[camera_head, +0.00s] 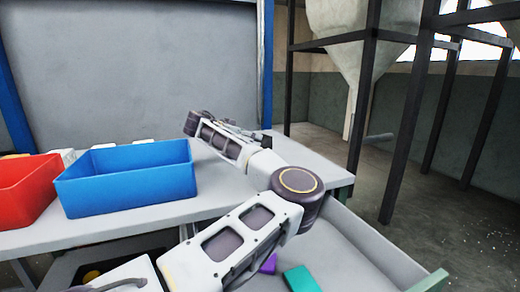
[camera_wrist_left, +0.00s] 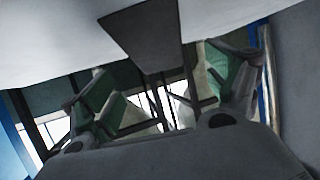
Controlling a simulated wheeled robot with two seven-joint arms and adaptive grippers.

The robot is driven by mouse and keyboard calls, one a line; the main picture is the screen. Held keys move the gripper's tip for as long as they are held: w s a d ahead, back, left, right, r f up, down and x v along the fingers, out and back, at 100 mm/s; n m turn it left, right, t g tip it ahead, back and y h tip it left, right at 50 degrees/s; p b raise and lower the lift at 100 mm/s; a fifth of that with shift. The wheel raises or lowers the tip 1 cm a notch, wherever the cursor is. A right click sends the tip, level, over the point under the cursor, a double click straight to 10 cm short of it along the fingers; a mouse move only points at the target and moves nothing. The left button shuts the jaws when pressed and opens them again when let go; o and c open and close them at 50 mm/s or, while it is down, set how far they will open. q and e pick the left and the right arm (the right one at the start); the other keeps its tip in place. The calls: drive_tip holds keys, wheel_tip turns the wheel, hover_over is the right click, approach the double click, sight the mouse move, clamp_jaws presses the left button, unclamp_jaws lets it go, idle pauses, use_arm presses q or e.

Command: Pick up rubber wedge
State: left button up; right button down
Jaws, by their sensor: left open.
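No rubber wedge can be made out for certain. A green block (camera_head: 302,279) and a purple block (camera_head: 268,264) lie in the grey tray (camera_head: 372,250) at lower right, partly hidden by my left arm; I cannot tell whether either is the wedge. My left gripper (camera_head: 256,137) is above the back of the table, beyond the elbow and well away from both blocks. In the left wrist view its fingers (camera_wrist_left: 162,92) stand apart, with nothing seen held between them. My right gripper is not in view.
A blue bin (camera_head: 128,182) and a red bin (camera_head: 22,190) stand on the grey table (camera_head: 215,202) at left, with small pale items behind them. Dark posts (camera_head: 403,120) carry a hopper (camera_head: 345,45) at the back right. A grey panel (camera_head: 140,70) stands behind the table.

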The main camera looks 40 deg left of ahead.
sight(266, 142)
use_arm(q)
drive_tip(key=shift+w, duration=0.15)
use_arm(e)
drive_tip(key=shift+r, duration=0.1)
use_arm(q)
drive_tip(key=shift+w+f, duration=0.1)
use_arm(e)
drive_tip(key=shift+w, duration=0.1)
use_arm(q)
drive_tip(key=shift+w+d+f+b, duration=0.15)
drive_tip(key=shift+w+f+b, duration=0.15)
drive_tip(key=shift+w+f, duration=0.1)
drive_tip(key=shift+w+f+b, duration=0.4)
drive_tip(key=shift+w+f, duration=0.1)
drive_tip(key=shift+w, duration=0.15)
drive_tip(key=shift+b+x, duration=0.3)
drive_tip(key=shift+x, duration=0.7)
drive_tip(key=shift+w+d, duration=0.1)
drive_tip(key=shift+w, duration=0.05)
drive_tip(key=shift+r, duration=0.1)
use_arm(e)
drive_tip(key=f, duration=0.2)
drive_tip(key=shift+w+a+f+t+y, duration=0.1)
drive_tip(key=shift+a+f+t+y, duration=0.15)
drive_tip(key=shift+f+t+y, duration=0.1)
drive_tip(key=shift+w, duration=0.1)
